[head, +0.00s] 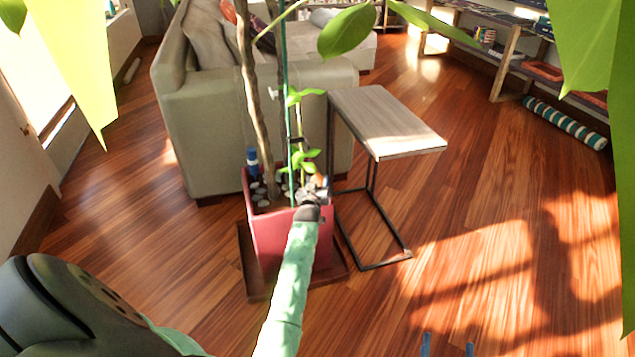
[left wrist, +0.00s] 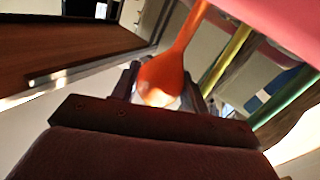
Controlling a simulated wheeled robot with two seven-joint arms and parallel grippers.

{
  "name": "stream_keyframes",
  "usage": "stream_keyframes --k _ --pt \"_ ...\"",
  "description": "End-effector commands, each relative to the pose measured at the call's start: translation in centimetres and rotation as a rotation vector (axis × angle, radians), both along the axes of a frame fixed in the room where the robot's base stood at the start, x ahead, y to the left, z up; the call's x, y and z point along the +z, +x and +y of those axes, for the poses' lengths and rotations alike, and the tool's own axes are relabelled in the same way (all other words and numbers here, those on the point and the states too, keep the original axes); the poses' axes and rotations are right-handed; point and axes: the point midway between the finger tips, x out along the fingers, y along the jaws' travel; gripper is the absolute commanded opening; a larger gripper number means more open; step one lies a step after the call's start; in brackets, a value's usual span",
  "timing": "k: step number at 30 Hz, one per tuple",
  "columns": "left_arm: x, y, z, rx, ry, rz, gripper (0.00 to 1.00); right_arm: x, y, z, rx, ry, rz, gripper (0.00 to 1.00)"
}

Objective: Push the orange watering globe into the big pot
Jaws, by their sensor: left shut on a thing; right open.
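The big pot (head: 283,238) is a square red planter holding a tall plant, a green stake and pale stones. My left gripper (head: 317,189) is over its right part, with the arm reaching in from below. In the left wrist view the gripper (left wrist: 160,88) is shut on the orange watering globe (left wrist: 164,72), with the globe's bulb between the fingers and its narrow stem pointing away. In the head view only a small orange patch of the globe (head: 319,180) shows; whether its tip touches the soil is hidden. My right gripper (head: 447,350) is open, with only its blue fingertips showing at the bottom edge.
A blue object (head: 252,161) stands in the pot's left back corner. The pot sits on a dark tray (head: 243,262). A side table (head: 385,122) stands close on the right, a grey sofa (head: 215,140) behind. Leaves hang in front of the view.

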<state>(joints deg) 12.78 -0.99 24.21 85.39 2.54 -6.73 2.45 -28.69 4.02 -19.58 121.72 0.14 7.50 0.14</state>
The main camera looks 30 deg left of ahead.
Motion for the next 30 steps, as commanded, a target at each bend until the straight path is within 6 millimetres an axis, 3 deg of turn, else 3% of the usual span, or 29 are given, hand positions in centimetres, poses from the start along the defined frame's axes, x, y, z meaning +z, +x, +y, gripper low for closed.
stream_keyframes --k 30 --pt "-2.5 0.0 0.0 0.0 0.0 0.0 0.21 -1.1 0.0 0.0 0.0 0.0 0.0 0.78"
